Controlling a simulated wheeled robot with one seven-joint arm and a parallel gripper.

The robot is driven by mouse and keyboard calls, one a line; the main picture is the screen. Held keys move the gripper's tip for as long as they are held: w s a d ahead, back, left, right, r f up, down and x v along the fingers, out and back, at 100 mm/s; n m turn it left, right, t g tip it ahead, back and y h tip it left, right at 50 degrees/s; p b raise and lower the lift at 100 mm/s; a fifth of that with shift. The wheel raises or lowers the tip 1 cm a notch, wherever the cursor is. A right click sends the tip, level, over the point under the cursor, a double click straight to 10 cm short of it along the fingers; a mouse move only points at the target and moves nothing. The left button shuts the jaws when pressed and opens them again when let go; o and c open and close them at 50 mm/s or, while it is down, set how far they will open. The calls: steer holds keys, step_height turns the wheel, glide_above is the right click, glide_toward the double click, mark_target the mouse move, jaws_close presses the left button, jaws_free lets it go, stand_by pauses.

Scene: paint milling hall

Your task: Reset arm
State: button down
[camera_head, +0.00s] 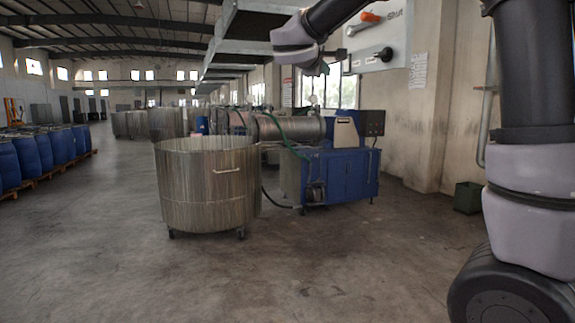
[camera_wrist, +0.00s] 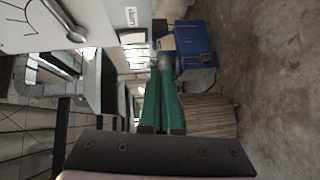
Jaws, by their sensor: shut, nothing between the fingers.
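My arm reaches up on the right of the head view and across its top. My gripper (camera_wrist: 164,78) shows in the wrist view as two green fingers lying together, shut and empty. In the head view its dark end (camera_head: 320,68) is just left of a light grey control panel (camera_head: 402,47).
A wheeled metal vat (camera_head: 205,190) stands mid-floor, beside a blue milling machine (camera_head: 340,175) with a green hose. Blue drums (camera_head: 40,150) line the left side. A dark green bin (camera_head: 467,197) stands by the right wall. The front floor is clear.

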steer(key=s+d+f+m+g+y, duration=0.2)
steer(key=s+d+f+m+g, duration=0.55)
steer(key=s+d, duration=0.6)
steer(key=s+a+f+m+y, duration=0.1)
steer(key=s+f+m+y, duration=0.3)
steer(key=s, duration=0.4)
steer(key=s+a+f+m+y, duration=0.2)
steer(key=s+f+m+y, duration=0.2)
steer(key=s+f, duration=0.2)
steer(key=s, duration=0.2)
steer(key=shift+s+a, duration=0.25)
steer(key=shift+s, duration=0.15)
steer(key=c, duration=1.5)
jaws_free()
steer(key=shift+c, duration=0.2)
